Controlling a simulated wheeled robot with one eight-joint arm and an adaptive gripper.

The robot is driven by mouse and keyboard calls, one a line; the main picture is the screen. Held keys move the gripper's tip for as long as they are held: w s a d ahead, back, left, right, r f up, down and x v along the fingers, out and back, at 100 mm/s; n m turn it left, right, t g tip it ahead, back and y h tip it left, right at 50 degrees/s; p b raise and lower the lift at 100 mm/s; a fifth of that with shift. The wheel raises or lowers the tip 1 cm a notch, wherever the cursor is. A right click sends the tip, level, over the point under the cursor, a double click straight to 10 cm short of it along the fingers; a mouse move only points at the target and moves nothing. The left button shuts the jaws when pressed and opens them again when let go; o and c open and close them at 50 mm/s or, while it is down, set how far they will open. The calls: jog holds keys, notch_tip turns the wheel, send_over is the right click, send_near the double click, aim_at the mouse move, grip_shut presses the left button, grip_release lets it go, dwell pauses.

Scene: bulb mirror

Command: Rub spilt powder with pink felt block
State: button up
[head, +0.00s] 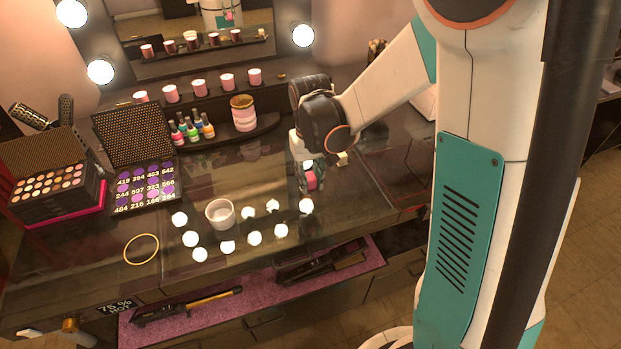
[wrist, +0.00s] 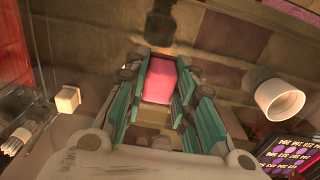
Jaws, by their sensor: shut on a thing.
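My gripper (head: 308,182) is over the right part of the dark glossy table (head: 260,180), pointing down. It is shut on the pink felt block (head: 312,180). In the wrist view the pink block (wrist: 159,82) sits between the teal fingers of my gripper (wrist: 160,75). The block is low near the tabletop; I cannot tell whether it touches it. I cannot make out the spilt powder in either view; the bright round spots on the table look like bulb reflections.
A small cream cube (head: 342,158) stands just right of my gripper. A white cup (head: 220,217) and a yellow ring (head: 141,249) are to the left. A purple palette (head: 145,190), nail polish bottles (head: 190,131) and a striped jar (head: 243,114) stand further back.

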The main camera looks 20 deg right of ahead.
jog(key=shift+f+b, duration=0.15)
jog(key=shift+b, duration=0.3)
jog(key=shift+s+b, duration=0.1)
jog(key=shift+b, duration=0.35)
jog(key=shift+f, duration=0.1)
